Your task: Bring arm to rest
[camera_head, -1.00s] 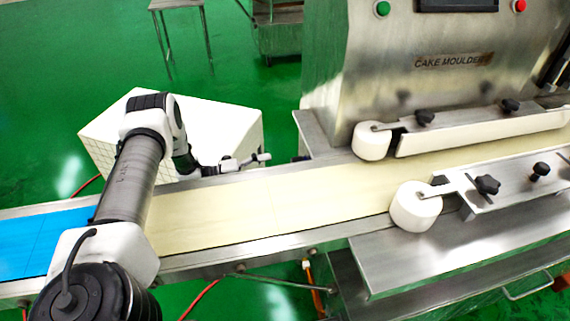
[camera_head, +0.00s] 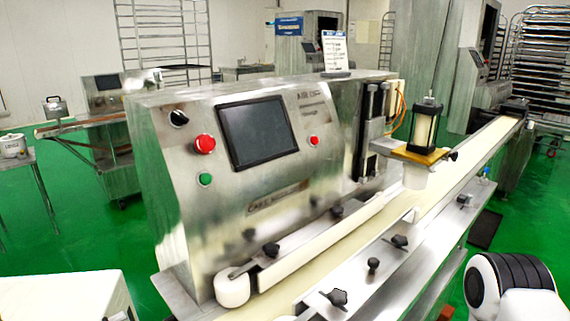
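The encrusting machine (camera_head: 270,165) stands in the middle, with a dark screen (camera_head: 258,130) and red and green buttons on its sloped front. A pale conveyor belt (camera_head: 440,193) runs from the lower middle to the upper right. A small pale piece at the bottom left edge, beside a white box, looks like the tip of my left gripper (camera_head: 118,316); the rest is cut off. A white and black joint of my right arm shows at the lower right, beside the belt's near side. My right gripper is out of view.
The white box (camera_head: 60,295) stands at the lower left. A white roller (camera_head: 232,290) and guide rails with black knobs line the belt. A black cylinder (camera_head: 425,122) on a yellow plate stands over the belt. Open green floor lies at the left.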

